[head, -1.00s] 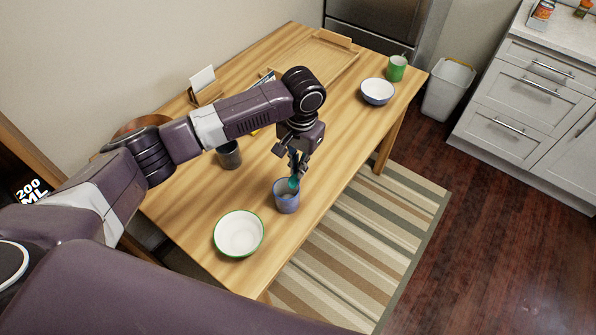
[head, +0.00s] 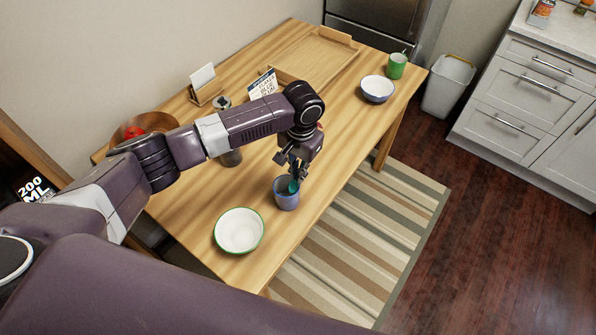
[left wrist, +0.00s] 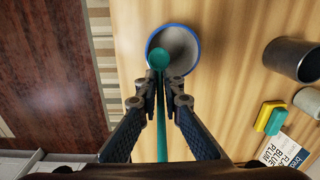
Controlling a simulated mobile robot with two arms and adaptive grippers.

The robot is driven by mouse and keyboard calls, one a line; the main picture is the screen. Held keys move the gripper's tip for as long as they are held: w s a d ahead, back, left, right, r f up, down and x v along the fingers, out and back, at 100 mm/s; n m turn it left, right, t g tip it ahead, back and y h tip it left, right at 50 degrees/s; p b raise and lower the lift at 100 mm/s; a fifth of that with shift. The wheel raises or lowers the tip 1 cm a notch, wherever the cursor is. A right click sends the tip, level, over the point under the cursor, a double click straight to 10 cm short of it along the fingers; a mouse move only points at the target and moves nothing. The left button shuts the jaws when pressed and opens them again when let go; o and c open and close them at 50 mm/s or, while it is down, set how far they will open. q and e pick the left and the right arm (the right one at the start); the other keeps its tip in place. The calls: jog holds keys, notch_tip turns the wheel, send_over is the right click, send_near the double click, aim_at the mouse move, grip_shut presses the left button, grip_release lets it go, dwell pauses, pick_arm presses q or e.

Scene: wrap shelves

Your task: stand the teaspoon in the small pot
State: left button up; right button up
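The small pot (head: 286,201), blue-grey with a blue rim, stands upright on the table near its front edge; it also shows in the left wrist view (left wrist: 182,45). My left gripper (head: 294,172) is directly above the pot, with its fingers (left wrist: 162,97) closed around the handle of the teal teaspoon (head: 293,187). In the left wrist view the teaspoon's bowl (left wrist: 159,60) points away from the gripper and overlaps the pot's near rim. How deep the bowl sits in the opening is hard to tell. My right gripper is not in view.
A white bowl with a green rim (head: 239,231) stands left of the pot. A dark metal cup (left wrist: 292,58), a yellow-green sponge (left wrist: 270,117) and a printed card (head: 263,84) are farther back. A white bowl (head: 377,89), green mug (head: 396,67) and wooden tray (head: 322,59) stand at the far end.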

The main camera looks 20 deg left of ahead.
pick_arm(q)
jog(key=o, duration=0.4)
jog(key=shift+c, duration=0.2)
notch_tip(320, 180, up, 13)
jog(key=b, duration=0.2)
jog(key=shift+d, duration=0.25)
jog(key=shift+r, duration=0.1)
